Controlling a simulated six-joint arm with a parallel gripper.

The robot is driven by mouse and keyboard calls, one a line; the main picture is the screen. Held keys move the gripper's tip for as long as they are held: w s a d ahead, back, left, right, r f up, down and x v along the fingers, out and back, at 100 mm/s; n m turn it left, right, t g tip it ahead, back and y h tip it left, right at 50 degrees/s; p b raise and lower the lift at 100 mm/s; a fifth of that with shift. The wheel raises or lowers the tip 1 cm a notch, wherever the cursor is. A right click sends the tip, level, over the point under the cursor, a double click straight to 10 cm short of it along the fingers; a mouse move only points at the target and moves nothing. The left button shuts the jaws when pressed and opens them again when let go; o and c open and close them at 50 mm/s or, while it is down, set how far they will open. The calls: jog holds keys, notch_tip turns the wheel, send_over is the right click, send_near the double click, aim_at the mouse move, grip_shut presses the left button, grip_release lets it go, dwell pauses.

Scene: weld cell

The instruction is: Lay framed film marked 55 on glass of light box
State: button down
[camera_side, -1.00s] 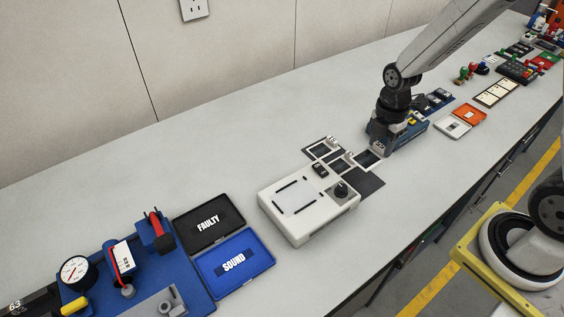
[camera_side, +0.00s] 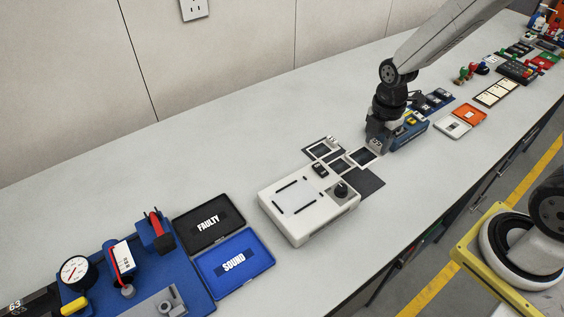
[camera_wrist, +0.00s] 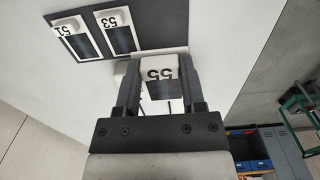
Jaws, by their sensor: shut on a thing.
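The framed film marked 55 (camera_wrist: 158,73) is held by its white block-like tab between my gripper's fingers (camera_wrist: 158,90) in the wrist view. My gripper (camera_side: 379,142) is shut on it in the side view, where its white frame (camera_side: 363,157) sticks out left of the fingers, at or just above the dark mat; the gap is hard to tell. The light box (camera_side: 325,222) is white, left of the gripper, with a pale glass (camera_side: 297,195) on top that lies bare. A dark knob (camera_side: 341,190) is at its right.
Films marked 51 (camera_wrist: 70,30) and 53 (camera_wrist: 115,32) lie on the dark mat (camera_wrist: 160,20). A blue holder (camera_side: 410,134) stands right behind my gripper. Black FAULTY (camera_side: 222,238) and blue SOUND (camera_side: 212,272) trays lie left of the light box.

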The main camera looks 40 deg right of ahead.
jog(key=w+a, duration=0.1)
jog(key=a, duration=0.1)
jog(key=w+a, duration=0.1)
jog(key=a, duration=0.2)
jog(key=w+a+r, duration=0.1)
jog(key=a, duration=0.2)
send_near(306, 191)
jog(key=d, duration=0.1)
jog(key=shift+a+r, duration=0.4)
jog(key=shift+r, duration=0.1)
jog(key=shift+f, duration=0.2)
jog(key=shift+f, duration=3.55)
jog(key=shift+f, duration=0.15)
